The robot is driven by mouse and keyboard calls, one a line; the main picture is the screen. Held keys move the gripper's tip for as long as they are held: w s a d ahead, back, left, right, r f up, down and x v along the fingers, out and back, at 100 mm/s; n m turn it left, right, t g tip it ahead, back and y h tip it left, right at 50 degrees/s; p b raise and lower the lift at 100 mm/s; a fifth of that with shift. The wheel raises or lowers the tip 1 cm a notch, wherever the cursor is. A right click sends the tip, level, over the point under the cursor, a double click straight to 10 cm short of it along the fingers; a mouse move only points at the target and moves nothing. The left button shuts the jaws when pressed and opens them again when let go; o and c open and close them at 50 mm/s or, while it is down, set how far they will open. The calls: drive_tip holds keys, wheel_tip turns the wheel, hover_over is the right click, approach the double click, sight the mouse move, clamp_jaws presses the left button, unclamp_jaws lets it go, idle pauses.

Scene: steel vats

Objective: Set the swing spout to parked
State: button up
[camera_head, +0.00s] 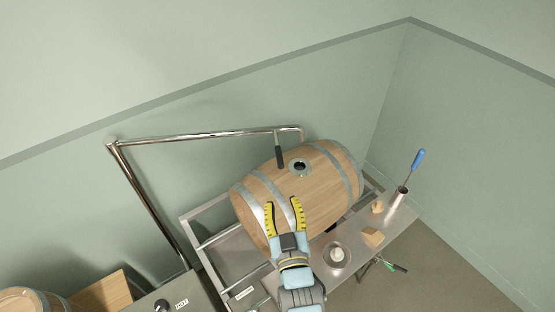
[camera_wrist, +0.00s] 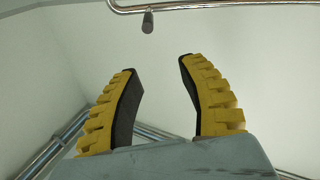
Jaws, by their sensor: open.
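The swing spout (camera_head: 200,136) is a shiny steel pipe reaching right from the top of an upright post (camera_head: 145,200). Its bent end is near the barrel's top, just behind the open bung hole (camera_head: 299,167). A dark handle (camera_head: 280,156) hangs from the spout near that end. In the wrist view, the spout (camera_wrist: 220,4) crosses the top, with the handle (camera_wrist: 148,22) hanging down beyond the gap between the fingers. My gripper (camera_head: 282,203) is open and empty, in front of the barrel and apart from the handle. The yellow-backed fingers also show in the wrist view (camera_wrist: 158,68).
The wooden barrel (camera_head: 325,190) lies on a steel frame (camera_head: 205,225). A side table (camera_head: 355,250) at right holds a round dish (camera_head: 337,254), wooden pieces (camera_head: 373,237) and a blue-handled tool (camera_head: 418,162) in a metal cup. Walls stand behind and at right.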

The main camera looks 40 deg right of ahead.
drive_tip(key=s+d+g, duration=0.1)
approach(279, 155)
drive_tip(key=x, duration=0.7)
drive_tip(key=shift+w+d+f+b, duration=0.2)
drive_tip(key=shift+w+f+b, duration=0.1)
drive_tip(key=shift+b, duration=0.1)
drive_tip(key=shift+x, duration=1.1)
clamp_jaws()
